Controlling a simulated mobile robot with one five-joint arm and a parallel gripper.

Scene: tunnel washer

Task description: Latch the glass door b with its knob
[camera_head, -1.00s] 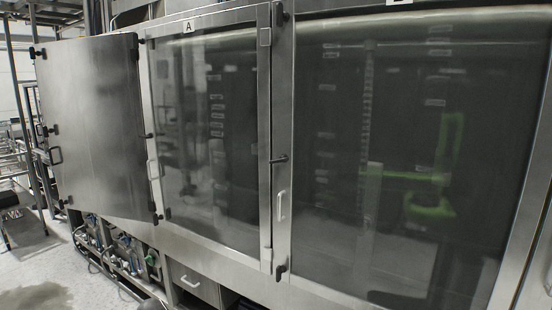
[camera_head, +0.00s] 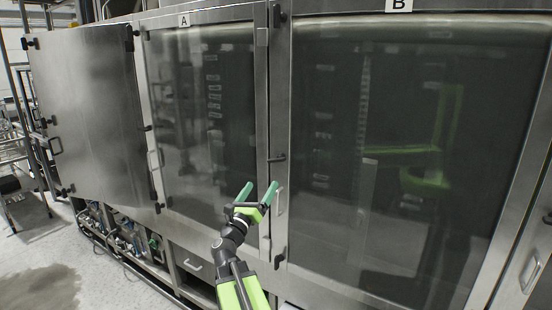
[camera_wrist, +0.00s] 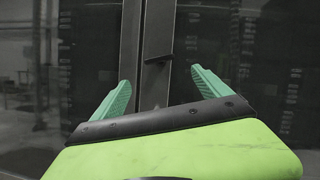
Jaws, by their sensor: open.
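Glass door b (camera_head: 400,170) is the large dark pane in a steel frame under the letter B, and looks flush with the front. Its knob (camera_head: 277,158) is a small dark lever at the door's left edge, lying nearly level across the seam beside door A. The knob also shows in the wrist view (camera_wrist: 158,59), just beyond the fingertips and between them. My gripper (camera_head: 260,187) is open and empty, with green fingers pointing at the seam, below and left of the knob in the head view. In neither view does it visibly touch the knob.
A pale handle (camera_head: 281,201) sits on door b just below the knob, close to my right finger. Glass door A (camera_head: 205,120) is at the left, with a steel door (camera_head: 88,115) beyond it. Pipework (camera_head: 120,245) runs low at left. Floor (camera_head: 130,290) is open there.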

